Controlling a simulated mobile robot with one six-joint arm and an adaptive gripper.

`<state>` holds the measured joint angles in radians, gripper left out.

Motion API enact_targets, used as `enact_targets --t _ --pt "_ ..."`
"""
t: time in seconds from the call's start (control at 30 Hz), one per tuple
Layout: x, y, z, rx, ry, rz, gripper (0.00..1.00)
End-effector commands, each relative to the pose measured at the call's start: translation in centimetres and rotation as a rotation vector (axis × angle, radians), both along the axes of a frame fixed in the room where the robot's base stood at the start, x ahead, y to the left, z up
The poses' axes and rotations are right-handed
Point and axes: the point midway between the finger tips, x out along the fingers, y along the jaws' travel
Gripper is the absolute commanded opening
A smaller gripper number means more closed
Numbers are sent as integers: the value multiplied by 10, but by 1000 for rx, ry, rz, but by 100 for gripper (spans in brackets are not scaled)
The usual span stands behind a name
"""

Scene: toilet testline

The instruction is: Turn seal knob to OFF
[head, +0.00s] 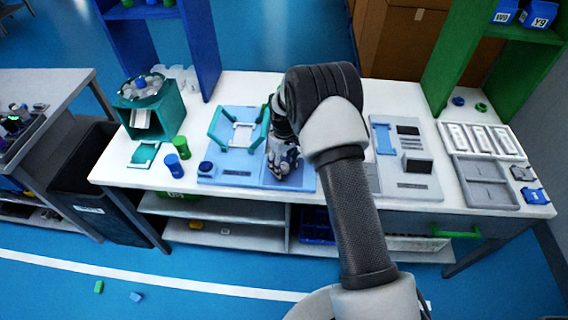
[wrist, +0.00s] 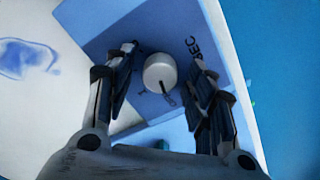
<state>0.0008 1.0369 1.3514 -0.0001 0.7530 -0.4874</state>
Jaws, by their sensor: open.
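The seal knob (wrist: 160,73) is a round, pale knob with a dark pointer line, on a blue panel (wrist: 120,30) in the wrist view. Dark lettering, partly legible as "SEC", is printed to its right. My gripper (wrist: 163,85) is open, with one finger on each side of the knob; whether either finger touches it I cannot tell. In the head view my gripper (head: 283,165) points down over the right part of the blue station (head: 230,178) on the white table. The knob is hidden there by my arm and gripper.
A teal frame fixture (head: 238,130) stands left of my gripper, with a blue round button (head: 205,167) in front. Blue and green cylinders (head: 178,163) stand further left. A grey panel (head: 410,182) and grey trays (head: 485,182) lie to the right.

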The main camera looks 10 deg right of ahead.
Motion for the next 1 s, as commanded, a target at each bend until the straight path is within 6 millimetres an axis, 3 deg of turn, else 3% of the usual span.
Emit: enact_targets --t 0.27,0.7,1.0 --pt "1 0 8 0 -1 0 50" --pt "1 0 93 1 -3 0 50" --pt "0 0 120 0 0 0 50"
